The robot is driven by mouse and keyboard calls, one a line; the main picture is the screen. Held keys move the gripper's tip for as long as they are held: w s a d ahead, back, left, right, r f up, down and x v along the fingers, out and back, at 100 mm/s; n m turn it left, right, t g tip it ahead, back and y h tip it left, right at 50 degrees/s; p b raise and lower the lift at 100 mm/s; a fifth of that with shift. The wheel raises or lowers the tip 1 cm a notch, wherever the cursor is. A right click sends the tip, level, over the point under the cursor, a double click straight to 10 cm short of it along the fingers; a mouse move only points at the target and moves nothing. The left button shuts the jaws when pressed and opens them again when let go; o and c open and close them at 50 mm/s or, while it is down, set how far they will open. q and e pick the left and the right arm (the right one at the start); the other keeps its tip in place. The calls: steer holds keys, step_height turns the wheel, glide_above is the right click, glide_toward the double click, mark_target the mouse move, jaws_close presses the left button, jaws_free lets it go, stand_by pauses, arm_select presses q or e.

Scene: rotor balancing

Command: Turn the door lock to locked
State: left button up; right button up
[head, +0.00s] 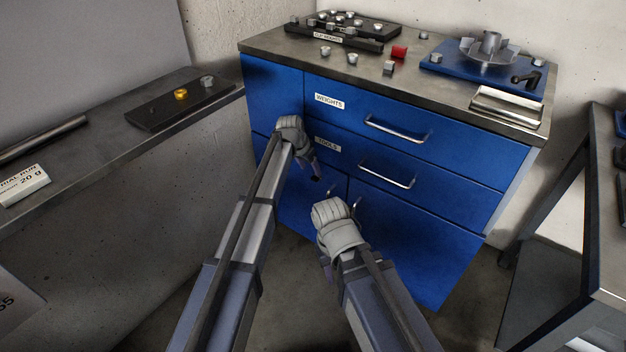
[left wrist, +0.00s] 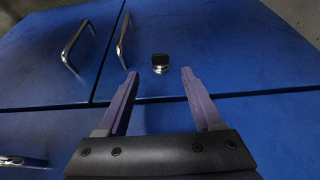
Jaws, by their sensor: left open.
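The door lock (left wrist: 160,63) is a small knob with a dark face and a silver collar on a blue cabinet door (left wrist: 215,45). It sits near the door's edge beside the drawer front. Which way it is turned is too small to tell. My left gripper (left wrist: 159,76) is open, its two fingers on either side of the lock in the picture and apart from it. In the head view my left gripper (head: 314,171) is in front of the cabinet's lower left door, and the lock cannot be made out. My right gripper (head: 326,268) is mostly hidden behind its own wrist.
The blue cabinet (head: 440,235) has drawers labelled WEIGHTS and TOOLS with bar handles. A door handle (left wrist: 124,40) stands out left of the lock. A rotor (head: 490,48) and clip weights (head: 340,20) are on top. Benches stand left and right.

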mark_target(315, 179)
arm_select(q)
steer(key=b+x, duration=0.4)
steer(key=x, duration=0.1)
steer(key=shift+w+f, duration=0.1)
steer(key=shift+f, duration=0.25)
steer(key=shift+r, duration=0.1)
steer(key=shift+c, duration=0.2)
jaws_close()
